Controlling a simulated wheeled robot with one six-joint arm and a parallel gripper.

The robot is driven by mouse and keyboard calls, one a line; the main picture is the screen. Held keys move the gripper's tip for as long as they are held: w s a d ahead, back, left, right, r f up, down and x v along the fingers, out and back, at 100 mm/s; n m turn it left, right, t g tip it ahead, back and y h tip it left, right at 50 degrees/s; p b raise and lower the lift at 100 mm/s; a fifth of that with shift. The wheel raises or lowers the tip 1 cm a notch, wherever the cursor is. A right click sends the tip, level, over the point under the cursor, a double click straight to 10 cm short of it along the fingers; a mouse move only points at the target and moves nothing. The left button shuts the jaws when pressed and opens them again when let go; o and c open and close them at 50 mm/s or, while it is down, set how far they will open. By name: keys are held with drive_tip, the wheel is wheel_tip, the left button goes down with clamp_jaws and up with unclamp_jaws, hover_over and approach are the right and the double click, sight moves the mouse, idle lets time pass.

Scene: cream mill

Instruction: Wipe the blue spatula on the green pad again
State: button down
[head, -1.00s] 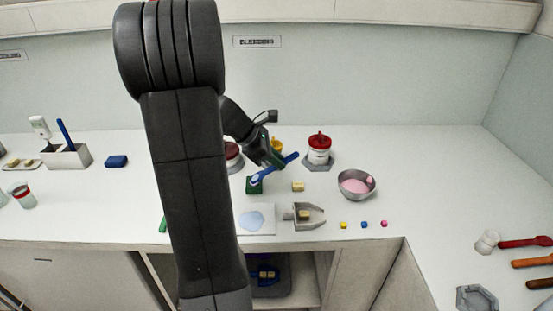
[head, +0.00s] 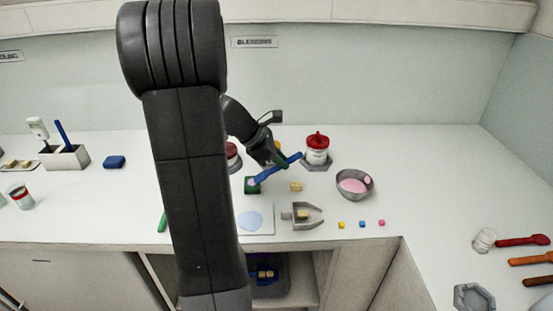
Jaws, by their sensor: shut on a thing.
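My gripper (head: 279,160) is shut on the blue spatula (head: 291,160) and holds it at a slant above the counter. The spatula's handle points up to the right and its lower end points down to the left. The lower end is over or at the right edge of the green pad (head: 250,190); I cannot tell whether it touches. A pale patch shows on top of the pad. My arm hides part of the counter left of the pad.
A white sheet with a pale blue puddle (head: 250,220) lies in front of the pad. A yellowish block (head: 296,187), a metal scoop (head: 302,214) and a bowl of pink stuff (head: 354,185) are to the right. A red-lidded jar (head: 317,149) stands behind.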

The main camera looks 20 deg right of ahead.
drive_tip(key=shift+a, duration=0.15)
drive_tip(key=shift+w+a, duration=0.25)
drive_tip(key=shift+a, duration=0.4)
drive_tip(key=shift+d, duration=0.15)
drive_tip(key=shift+s+d, duration=0.2)
drive_tip(key=shift+d, duration=0.4)
drive_tip(key=shift+a, duration=0.1)
drive_tip(key=shift+w+a+p, duration=0.15)
drive_tip(key=shift+a+p, duration=0.25)
drive_tip(key=shift+a, duration=0.2)
drive_tip(key=shift+d, duration=0.1)
